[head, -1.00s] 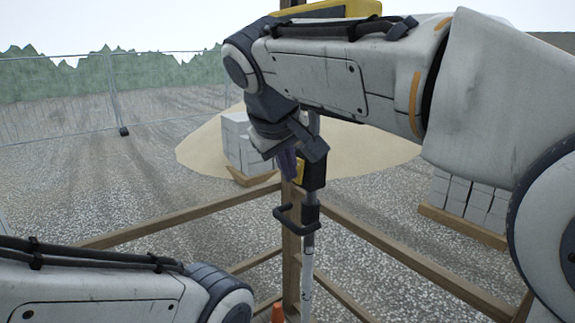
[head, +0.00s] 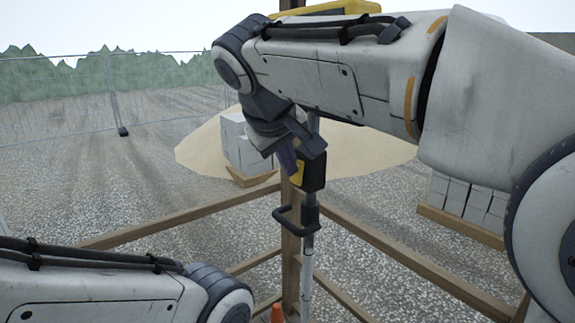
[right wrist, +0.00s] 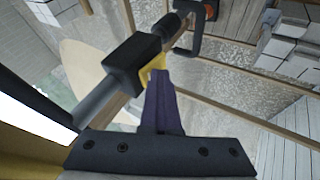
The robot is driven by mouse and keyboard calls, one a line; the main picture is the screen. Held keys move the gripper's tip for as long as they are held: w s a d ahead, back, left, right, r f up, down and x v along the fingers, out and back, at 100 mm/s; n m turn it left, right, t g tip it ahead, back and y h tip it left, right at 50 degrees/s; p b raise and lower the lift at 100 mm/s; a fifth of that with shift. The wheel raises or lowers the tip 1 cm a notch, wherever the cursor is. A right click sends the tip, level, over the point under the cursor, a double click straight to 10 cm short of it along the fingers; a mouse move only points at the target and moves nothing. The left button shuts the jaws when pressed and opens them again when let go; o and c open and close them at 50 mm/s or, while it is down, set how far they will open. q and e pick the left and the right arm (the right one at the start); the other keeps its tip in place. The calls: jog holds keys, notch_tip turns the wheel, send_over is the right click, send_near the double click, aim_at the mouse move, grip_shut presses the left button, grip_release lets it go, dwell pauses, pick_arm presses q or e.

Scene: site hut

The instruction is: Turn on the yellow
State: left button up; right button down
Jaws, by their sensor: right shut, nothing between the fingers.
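A black box with a yellow part (head: 298,172) sits on an upright grey pole (head: 308,265). In the right wrist view the black box (right wrist: 128,64) and its yellow part (right wrist: 151,66) show close up. My right gripper (head: 288,158) is shut and empty, its dark purple fingers pointing down at the yellow part. In the right wrist view the fingertips (right wrist: 158,76) are against or just beside the yellow part; I cannot tell whether they touch. A yellow housing (head: 325,11) at the top is partly hidden by my right arm. My left gripper is out of view.
A black handle (head: 290,218) sticks out from the pole below the box. Wooden rails (head: 180,216) and a post stand around it. White blocks (head: 463,197) sit farther off.

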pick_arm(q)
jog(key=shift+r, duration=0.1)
pick_arm(e)
jog(key=shift+r, duration=0.15)
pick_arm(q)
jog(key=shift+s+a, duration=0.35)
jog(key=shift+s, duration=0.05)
pick_arm(e)
jog(key=a+f+v, duration=0.1)
jog(key=a+v, duration=0.1)
jog(key=v, duration=1)
jog(key=shift+s+r, duration=0.2)
jog(key=shift+s, duration=0.2)
jog(key=shift+a, duration=0.15)
